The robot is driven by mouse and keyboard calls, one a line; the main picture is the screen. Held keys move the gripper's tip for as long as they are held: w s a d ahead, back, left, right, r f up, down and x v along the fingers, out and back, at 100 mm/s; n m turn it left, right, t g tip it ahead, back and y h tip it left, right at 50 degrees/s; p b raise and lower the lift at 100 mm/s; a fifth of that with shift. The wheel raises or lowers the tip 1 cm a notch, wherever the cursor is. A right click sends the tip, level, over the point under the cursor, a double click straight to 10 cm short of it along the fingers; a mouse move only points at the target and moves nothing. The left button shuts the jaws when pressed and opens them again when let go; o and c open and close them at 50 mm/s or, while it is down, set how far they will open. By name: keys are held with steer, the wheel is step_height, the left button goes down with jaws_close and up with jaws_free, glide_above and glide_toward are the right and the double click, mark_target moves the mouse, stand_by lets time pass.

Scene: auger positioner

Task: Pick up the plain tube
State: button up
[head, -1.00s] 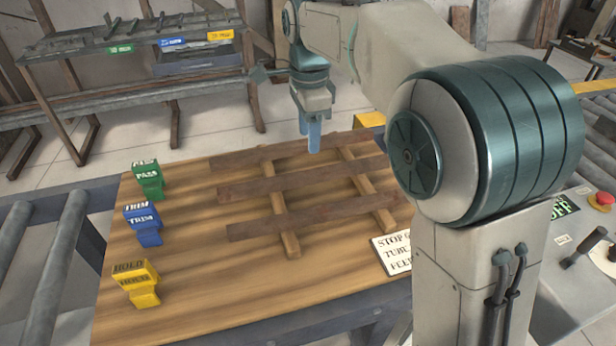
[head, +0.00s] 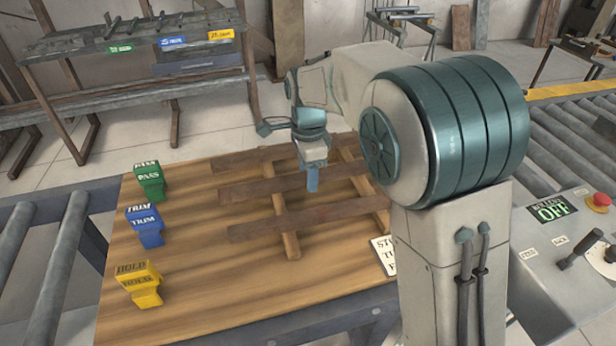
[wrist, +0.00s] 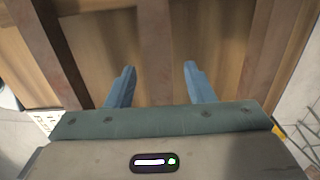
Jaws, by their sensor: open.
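I cannot make out a plain tube on the work table in either view. My gripper (head: 312,180) hangs pointing down over the brown slatted wooden frame (head: 259,225) on the table. In the wrist view my gripper (wrist: 159,72) is open, with its two blue fingers apart and nothing between them. A dark slat passes beneath and beyond the gap. My arm hides the table's right part in the head view.
Green PASS (head: 149,181), blue TRIM (head: 145,226) and yellow HOLD (head: 139,285) blocks stand along the wooden table's (head: 210,300) left side. A rack (head: 90,48) stands behind. Roller conveyors (head: 50,275) flank the table. A control panel (head: 570,260) reads ROLLERS OFF.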

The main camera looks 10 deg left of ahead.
jaws_close()
steer(key=shift+r, duration=0.15)
